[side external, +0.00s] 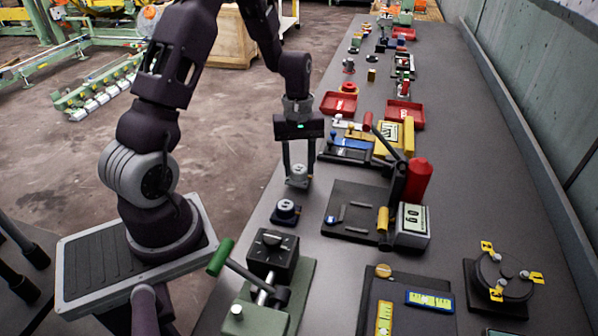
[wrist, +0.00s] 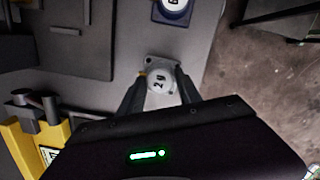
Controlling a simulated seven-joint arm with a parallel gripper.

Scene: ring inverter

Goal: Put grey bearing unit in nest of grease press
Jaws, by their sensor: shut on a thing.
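The grey bearing unit (side external: 298,174) has a pale round top on a squarish grey base. My gripper (side external: 298,170) points down and is shut on it near the table's left edge. In the wrist view the unit (wrist: 160,77) sits between the two fingertips (wrist: 160,88), with dark marks on its top. I cannot tell whether its base touches the table. What looks like the grease press (side external: 405,185) stands to the right, with a black lever, a red cylinder and a dark base plate (side external: 345,222). I cannot make out its nest clearly.
A dark-blue-based unit (side external: 286,211) stands nearer the camera; it also shows in the wrist view (wrist: 174,8). A green-handled lever device (side external: 265,290) is at the front. Blue and yellow fixtures (side external: 350,147) lie beyond the gripper. Bare table separates the held unit from the press plate.

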